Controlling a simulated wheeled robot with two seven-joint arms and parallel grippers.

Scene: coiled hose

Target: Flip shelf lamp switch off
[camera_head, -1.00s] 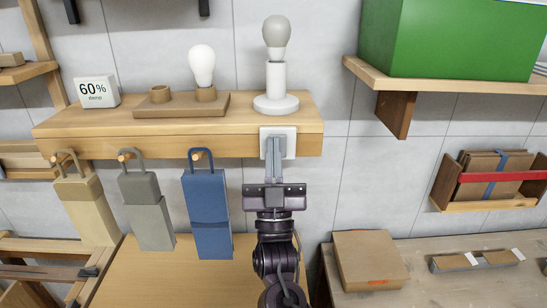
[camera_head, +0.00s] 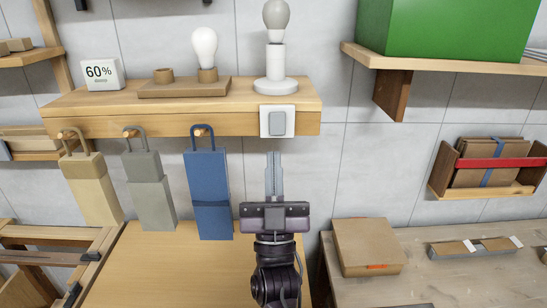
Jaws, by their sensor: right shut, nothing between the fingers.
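The shelf lamp (camera_head: 275,60) stands at the right end of the wooden shelf (camera_head: 105,124). It has a white round base and post, and its bulb looks grey and unlit. The switch (camera_head: 277,123) is a grey rocker on a white plate on the shelf's front edge, below the lamp. My right gripper (camera_head: 274,156) is just below the switch, fingers pointing up, shut and empty, with a visible gap to the plate. My left gripper is not in view.
A wooden block holds a white bulb (camera_head: 204,48) and an empty socket. A 60% sign (camera_head: 101,74) stands left. Beige, grey and blue bags (camera_head: 208,192) hang from pegs left of my arm. A green box (camera_head: 440,30) is upper right; a cardboard box (camera_head: 367,246) lies lower right.

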